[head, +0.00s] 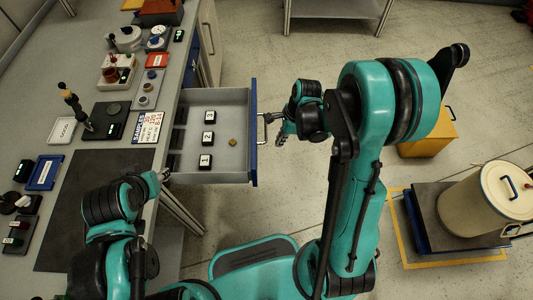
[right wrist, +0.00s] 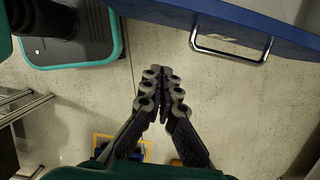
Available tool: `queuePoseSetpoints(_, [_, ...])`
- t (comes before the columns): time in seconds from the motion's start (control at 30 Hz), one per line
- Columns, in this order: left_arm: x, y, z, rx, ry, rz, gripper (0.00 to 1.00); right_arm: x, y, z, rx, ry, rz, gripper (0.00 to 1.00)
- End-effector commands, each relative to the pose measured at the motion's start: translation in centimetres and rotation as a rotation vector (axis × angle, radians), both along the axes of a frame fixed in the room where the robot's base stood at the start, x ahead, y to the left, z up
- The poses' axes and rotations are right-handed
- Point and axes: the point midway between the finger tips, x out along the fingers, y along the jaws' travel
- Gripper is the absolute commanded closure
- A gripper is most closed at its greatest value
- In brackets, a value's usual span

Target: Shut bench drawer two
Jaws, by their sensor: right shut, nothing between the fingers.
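A grey bench drawer (head: 233,103) with a blue front (head: 254,150) stands pulled out from the bench; no number shows on its front. Its metal bar handle (head: 266,128) faces my right gripper (head: 281,131). In the right wrist view the blue front (right wrist: 285,28) and handle (right wrist: 232,54) are at the upper right. There my right gripper (right wrist: 163,72) is shut and empty, with its fingertips apart from the handle. My left gripper (head: 163,176) is by the bench edge, near the drawer's lower side; its fingers are too small to read.
Inside the drawer lie black blocks numbered 1, 2 and 3 (head: 209,116) and a small yellowish piece (head: 233,142). The bench top (head: 95,75) holds several instruments. A cream drum (head: 485,205) and a yellow box (head: 428,138) stand on the right. Open floor lies beyond the drawer.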

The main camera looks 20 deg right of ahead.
Motion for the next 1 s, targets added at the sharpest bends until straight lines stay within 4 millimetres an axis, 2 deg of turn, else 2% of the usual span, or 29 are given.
queuePoseSetpoints(0.47, [0.0,0.0,-4.5,0.000,0.000,0.000,0.59,0.7,2.2,-9.5,-0.001,-0.003,0.004,1.00])
queuePoseSetpoints(0.6, [0.0,0.0,-4.9,0.000,0.000,0.000,0.59,1.2,4.5,-9.1,-0.001,-0.003,0.008,1.00])
queuePoseSetpoints(0.7, [0.0,0.0,-5.2,0.000,0.000,0.000,0.59,1.5,5.4,-9.1,-0.002,-0.002,0.007,1.00])
queuePoseSetpoints(1.0, [0.0,0.0,-5.3,0.000,0.000,0.000,0.59,1.7,6.0,-8.9,-0.001,-0.003,0.003,1.00])
